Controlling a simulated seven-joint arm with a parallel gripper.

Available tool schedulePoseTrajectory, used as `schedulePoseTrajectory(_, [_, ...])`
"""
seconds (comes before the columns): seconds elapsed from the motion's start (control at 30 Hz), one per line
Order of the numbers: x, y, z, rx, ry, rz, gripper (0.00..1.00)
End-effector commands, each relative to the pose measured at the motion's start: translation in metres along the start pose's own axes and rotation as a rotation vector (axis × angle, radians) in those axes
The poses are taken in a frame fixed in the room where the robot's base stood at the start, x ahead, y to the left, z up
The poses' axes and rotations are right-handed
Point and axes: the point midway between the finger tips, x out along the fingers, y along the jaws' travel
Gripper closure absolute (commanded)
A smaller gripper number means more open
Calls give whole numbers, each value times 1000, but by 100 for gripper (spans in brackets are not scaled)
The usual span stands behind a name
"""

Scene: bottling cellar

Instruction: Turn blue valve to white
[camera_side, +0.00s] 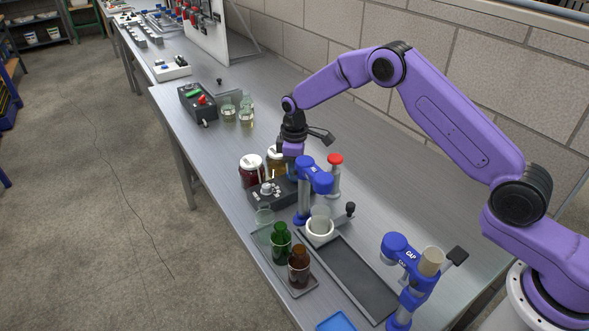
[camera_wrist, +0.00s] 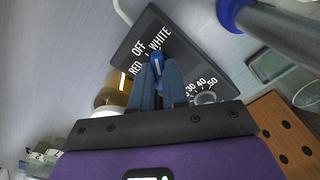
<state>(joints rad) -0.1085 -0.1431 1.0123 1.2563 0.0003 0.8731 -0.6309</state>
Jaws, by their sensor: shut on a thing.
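The blue valve (camera_wrist: 155,66) sits on a dark control panel (camera_wrist: 122,55) marked OFF, RED and WHITE in the wrist view. My gripper (camera_wrist: 161,74) is shut on the valve, with one finger on each side. The fingers cover much of the valve, so I cannot tell exactly which mark it points to. The WHITE label (camera_wrist: 160,38) lies just beyond the fingertips, with OFF and RED to its left. In the side view, my gripper (camera_side: 293,158) is over the back of the dark panel (camera_side: 264,197), and the valve is hidden.
Lidded jars (camera_side: 253,178) stand close behind the panel. A blue-headed post (camera_side: 314,176) stands close at its right. Green (camera_side: 281,246) and brown (camera_side: 299,270) bottles stand on a tray in front. A capping stand (camera_side: 401,255) is at the front right.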

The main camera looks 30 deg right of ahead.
Motion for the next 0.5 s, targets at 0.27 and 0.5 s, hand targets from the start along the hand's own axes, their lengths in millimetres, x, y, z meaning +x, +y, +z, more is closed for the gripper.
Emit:
schedulePoseTrajectory(0.27, [-1, 1, 0, 143, 2, 2, 100])
schedulePoseTrajectory(0.5, [-2, 1, 0, 193, 2, 2, 100])
